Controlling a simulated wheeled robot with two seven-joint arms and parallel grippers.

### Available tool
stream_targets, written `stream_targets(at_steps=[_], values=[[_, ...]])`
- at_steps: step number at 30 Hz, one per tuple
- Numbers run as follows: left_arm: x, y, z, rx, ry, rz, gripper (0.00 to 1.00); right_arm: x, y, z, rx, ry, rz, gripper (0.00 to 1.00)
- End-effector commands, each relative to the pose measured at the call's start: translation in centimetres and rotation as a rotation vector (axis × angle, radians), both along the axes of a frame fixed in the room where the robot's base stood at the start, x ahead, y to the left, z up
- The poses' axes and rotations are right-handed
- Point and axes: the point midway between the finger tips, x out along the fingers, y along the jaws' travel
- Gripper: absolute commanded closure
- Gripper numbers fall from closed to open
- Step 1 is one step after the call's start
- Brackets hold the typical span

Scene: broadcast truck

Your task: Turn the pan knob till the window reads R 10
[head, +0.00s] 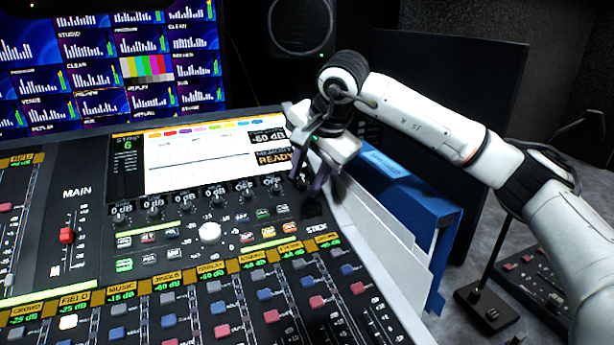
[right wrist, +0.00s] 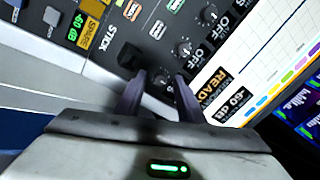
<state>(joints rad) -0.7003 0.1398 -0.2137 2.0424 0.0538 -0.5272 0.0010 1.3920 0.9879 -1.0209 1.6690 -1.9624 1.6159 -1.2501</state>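My right gripper (head: 318,182) reaches down over the right end of the knob row on the mixing console (head: 90,190). In the right wrist view its two dark fingers (right wrist: 160,82) stand apart, with a small dark knob (right wrist: 161,77) between their tips. I cannot tell whether they touch it, or read a pan label. Two neighbouring knobs show OFF windows, and other windows (head: 122,208) read 0 dB. I see no window reading R 10; the window of the knob between the fingers is hidden. My left gripper is not in view.
A lit screen (head: 200,160) behind the knobs shows "-60 dB" and "MEMORY READY". A square stick (right wrist: 133,55) stands close beside the fingers. A white knob (head: 210,232) and several faders lie nearer.

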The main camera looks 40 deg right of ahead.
Motion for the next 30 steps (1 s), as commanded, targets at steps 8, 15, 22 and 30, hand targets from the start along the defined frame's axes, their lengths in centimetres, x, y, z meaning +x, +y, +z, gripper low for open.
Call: stream_targets(at_steps=[8, 15, 22, 30], values=[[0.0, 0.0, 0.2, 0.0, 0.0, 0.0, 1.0, -0.6, 0.1, 1.4, -0.001, -0.003, 0.001, 0.66], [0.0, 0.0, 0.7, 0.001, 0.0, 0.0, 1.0, -2.7, 0.3, 5.6, 0.0, -0.004, 0.0, 0.66], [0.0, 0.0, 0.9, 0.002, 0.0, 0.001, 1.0, -4.3, 0.6, 8.5, 0.0, -0.003, 0.001, 0.66], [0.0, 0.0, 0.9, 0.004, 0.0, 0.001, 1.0, -4.8, 0.6, 9.2, 0.0, 0.001, 0.0, 0.66]])
